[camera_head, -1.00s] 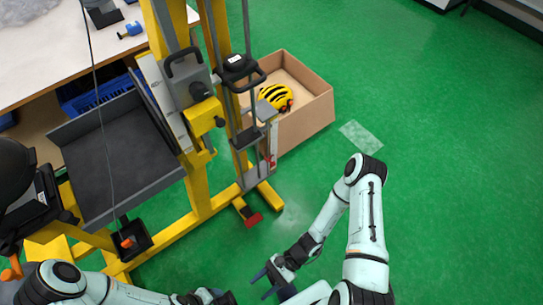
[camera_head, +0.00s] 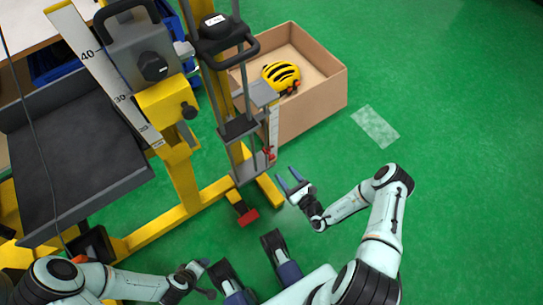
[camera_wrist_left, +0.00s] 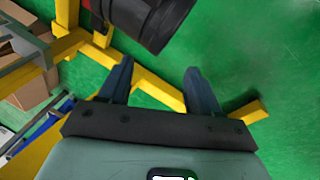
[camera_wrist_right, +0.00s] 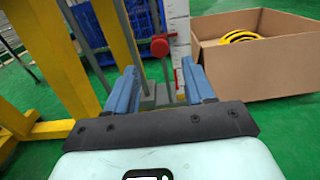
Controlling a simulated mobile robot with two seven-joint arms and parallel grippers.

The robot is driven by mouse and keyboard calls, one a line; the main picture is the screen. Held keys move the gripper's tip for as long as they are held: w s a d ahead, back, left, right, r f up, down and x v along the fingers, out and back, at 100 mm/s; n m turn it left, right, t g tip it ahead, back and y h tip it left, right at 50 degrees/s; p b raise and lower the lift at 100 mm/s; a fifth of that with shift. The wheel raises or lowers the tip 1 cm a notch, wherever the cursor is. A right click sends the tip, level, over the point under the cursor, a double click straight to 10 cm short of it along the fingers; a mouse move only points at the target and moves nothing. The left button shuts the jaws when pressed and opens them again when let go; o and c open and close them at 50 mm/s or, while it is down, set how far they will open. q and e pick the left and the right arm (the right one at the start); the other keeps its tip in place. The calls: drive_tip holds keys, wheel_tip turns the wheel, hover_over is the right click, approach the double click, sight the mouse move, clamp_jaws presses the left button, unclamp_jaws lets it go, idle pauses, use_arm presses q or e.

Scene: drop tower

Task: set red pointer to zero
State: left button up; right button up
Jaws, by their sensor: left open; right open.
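The red pointer (camera_head: 268,153) is a small red piece beside the lower part of a white vertical scale (camera_head: 273,128) on the drop tower. In the right wrist view it shows as a red round knob with a short arm (camera_wrist_right: 160,46) reaching to the white scale (camera_wrist_right: 180,25). My right gripper (camera_head: 289,178) is open and empty, lower right of the pointer and apart from it. In the right wrist view the pointer appears beyond and between its fingertips. My left gripper (camera_head: 206,278) is open and empty, low over the floor. The scale's zero mark is not readable.
A cardboard box (camera_head: 310,110) holding a yellow helmet (camera_head: 281,75) stands behind the scale. A grey tray (camera_head: 75,150) lies at left. The green floor at right is clear.

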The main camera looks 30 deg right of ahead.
sight(273, 159)
drive_tip(key=w, duration=0.2)
drive_tip(key=w+b, duration=0.1)
drive_tip(key=w, duration=0.4)
drive_tip(key=shift+w+a+f+b, duration=0.1)
drive_tip(key=shift+a+b, duration=0.25)
drive_tip(key=shift+w, duration=0.95)
use_arm(q)
drive_tip(key=f, duration=0.1)
drive_tip(key=w+a+f, duration=0.1)
drive_tip(key=f, duration=0.1)
drive_tip(key=shift+w+a+f+b, duration=0.15)
drive_tip(key=shift+w+a+b, duration=0.15)
drive_tip(key=shift+a, duration=0.05)
use_arm(e)
drive_tip(key=shift+w+a, duration=0.1)
drive_tip(key=shift+w, duration=0.3)
drive_tip(key=shift+c, duration=0.3)
clamp_jaws()
